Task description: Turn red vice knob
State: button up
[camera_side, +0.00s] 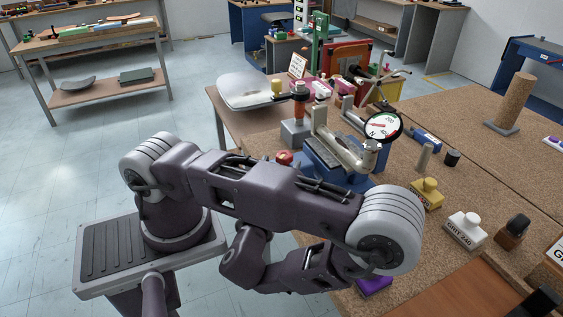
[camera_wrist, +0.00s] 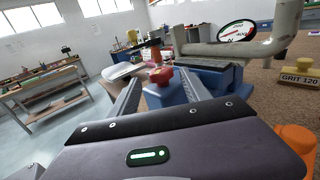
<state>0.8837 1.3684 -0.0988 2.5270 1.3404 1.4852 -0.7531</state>
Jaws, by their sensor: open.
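The red knob (camera_side: 284,157) shows in the side view just beyond my arm, at the near left end of the blue vice (camera_side: 318,160). In the wrist view the red knob (camera_wrist: 162,76) is straight ahead, with the blue vice body (camera_wrist: 208,84) behind and to its right. My gripper (camera_wrist: 162,84) is open, with one grey finger to the left and one to the right of the knob in that view. I cannot tell whether the knob is between the fingertips or just beyond them, and I see no contact. In the side view my arm hides the gripper.
A pale metal clamp frame (camera_side: 345,148) and a round dial (camera_side: 383,127) stand over the vice. An orange-red post on a grey block (camera_side: 295,133) stands behind the knob. Yellow (camera_side: 427,194) and white (camera_side: 466,230) labelled blocks sit to the right on the cork bench.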

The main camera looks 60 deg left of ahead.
aim_at(281, 151)
jog(key=n+g+y, duration=0.2)
jog(key=g, duration=0.1)
jog(key=n+g+y, duration=0.1)
jog(key=shift+w+d+f+n+g, duration=0.1)
jog(key=shift+w+d+n+g, duration=0.2)
jog(key=shift+w+n, duration=0.1)
jog(key=n+g, duration=0.1)
jog(key=g, duration=0.1)
jog(key=shift+w+d+n+g+y, duration=0.15)
jog(key=shift+w+n+g+y, duration=0.15)
jog(key=shift+n+g+y, duration=0.1)
jog(key=g, duration=0.1)
jog(key=w+n+g, duration=0.1)
jog(key=g, duration=0.1)
jog(key=shift+r+n, duration=0.3)
jog(key=a, duration=0.7)
jog(key=shift+w, duration=0.2)
jog(key=shift+d, duration=0.1)
grip_shut()
